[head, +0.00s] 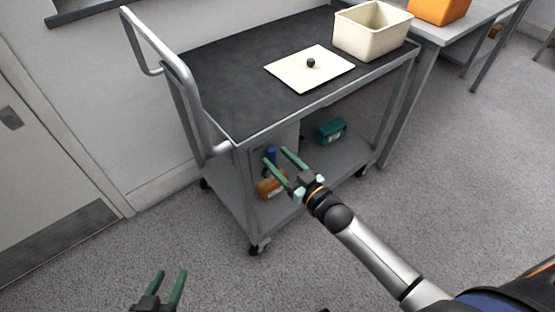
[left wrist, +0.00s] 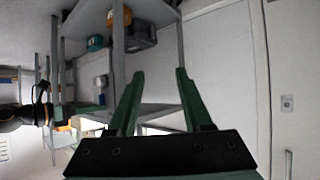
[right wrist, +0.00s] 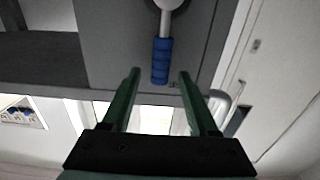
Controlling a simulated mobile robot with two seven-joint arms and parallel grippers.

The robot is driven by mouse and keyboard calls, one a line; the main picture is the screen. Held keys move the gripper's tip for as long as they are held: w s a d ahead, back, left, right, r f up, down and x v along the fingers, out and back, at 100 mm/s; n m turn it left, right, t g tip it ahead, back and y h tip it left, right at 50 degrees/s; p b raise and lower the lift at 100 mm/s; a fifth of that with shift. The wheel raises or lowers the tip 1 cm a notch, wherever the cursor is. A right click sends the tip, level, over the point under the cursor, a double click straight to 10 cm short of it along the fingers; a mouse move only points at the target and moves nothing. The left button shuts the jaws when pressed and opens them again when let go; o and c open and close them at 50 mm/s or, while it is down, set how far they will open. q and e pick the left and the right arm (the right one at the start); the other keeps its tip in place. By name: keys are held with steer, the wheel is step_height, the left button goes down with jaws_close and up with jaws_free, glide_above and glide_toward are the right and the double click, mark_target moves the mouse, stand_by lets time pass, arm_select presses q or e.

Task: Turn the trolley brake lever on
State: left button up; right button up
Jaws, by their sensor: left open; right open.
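The trolley (head: 220,75) stands against the wall with a dark top and a lower shelf. Its brake lever (head: 271,155) has a blue grip and sits on a grey panel below the top's near end. In the right wrist view the blue grip (right wrist: 161,62) hangs from a round pale pivot, in line with the gap between my right fingers. My right gripper (head: 279,158) is open in front of the lever; I cannot tell whether its tips reach around the grip. My left gripper (head: 168,277) is open and empty, low in front of the trolley.
On the trolley top lie a cream lid (head: 300,78) with a dark knob and a cream bin (head: 372,32). The lower shelf holds an orange item (head: 270,187) and a teal item (head: 331,131). A table (head: 470,25) with an orange box stands behind right. Floor around is clear.

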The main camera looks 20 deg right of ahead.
steer(key=shift+w+a, duration=0.15)
steer(key=shift+w, duration=0.25)
jaws_close()
stand_by(0.4)
stand_by(0.9)
